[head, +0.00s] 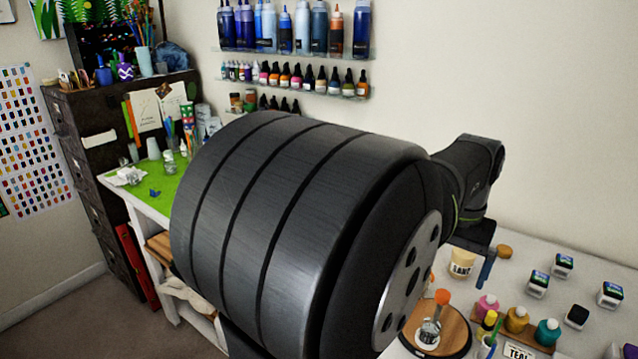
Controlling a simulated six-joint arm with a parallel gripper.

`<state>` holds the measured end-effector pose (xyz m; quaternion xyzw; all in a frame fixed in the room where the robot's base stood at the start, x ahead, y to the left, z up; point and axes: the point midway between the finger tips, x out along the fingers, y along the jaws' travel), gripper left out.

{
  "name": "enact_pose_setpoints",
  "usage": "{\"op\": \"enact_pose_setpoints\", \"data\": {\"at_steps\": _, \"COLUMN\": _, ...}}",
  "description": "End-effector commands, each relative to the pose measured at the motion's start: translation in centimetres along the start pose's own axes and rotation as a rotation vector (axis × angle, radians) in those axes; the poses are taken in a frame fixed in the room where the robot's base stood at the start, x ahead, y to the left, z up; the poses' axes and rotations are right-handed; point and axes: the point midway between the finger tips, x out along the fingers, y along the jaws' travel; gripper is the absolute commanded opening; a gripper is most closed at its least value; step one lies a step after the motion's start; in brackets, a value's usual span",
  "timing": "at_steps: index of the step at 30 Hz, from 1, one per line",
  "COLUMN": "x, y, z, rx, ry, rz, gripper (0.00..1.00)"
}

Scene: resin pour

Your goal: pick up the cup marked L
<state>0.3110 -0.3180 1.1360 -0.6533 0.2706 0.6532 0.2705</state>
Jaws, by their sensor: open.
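No cup with a readable L shows in the head view. A small cream cup (462,263) with dark lettering stands on the white table, close beside my gripper; its lettering is too small to read surely. My gripper (484,268) is partly in view at the end of my dark arm, pointing down. One bluish finger shows just right of that cup; the other finger is hidden. The jaws are open, and I cannot tell whether the finger touches the cup. My large dark arm link hides much of the table.
A round wooden board (452,334) carries a clear vessel with an orange top (430,328). Pink, yellow and teal bottles (517,320) stand right of it by a TEAL label (518,352). Several small dark-topped jars (563,264) stand farther right. A green-topped desk (160,192) is at left.

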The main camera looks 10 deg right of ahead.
Motion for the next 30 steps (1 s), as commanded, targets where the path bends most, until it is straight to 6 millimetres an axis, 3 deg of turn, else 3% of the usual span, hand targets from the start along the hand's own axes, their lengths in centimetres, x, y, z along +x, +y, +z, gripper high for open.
{"op": "enact_pose_setpoints", "data": {"at_steps": 14, "x": 0.05, "y": 0.0, "z": 0.0, "rx": 0.0, "ry": 0.0, "rz": 0.0, "gripper": 1.0}}
{"op": "enact_pose_setpoints", "data": {"at_steps": 19, "x": 0.05, "y": 0.0, "z": 0.0, "rx": 0.0, "ry": 0.0, "rz": 0.0, "gripper": 0.67}}
{"op": "enact_pose_setpoints", "data": {"at_steps": 30, "x": 0.07, "y": 0.0, "z": -0.01, "rx": 0.049, "ry": 0.0, "rz": 0.0, "gripper": 0.66}}
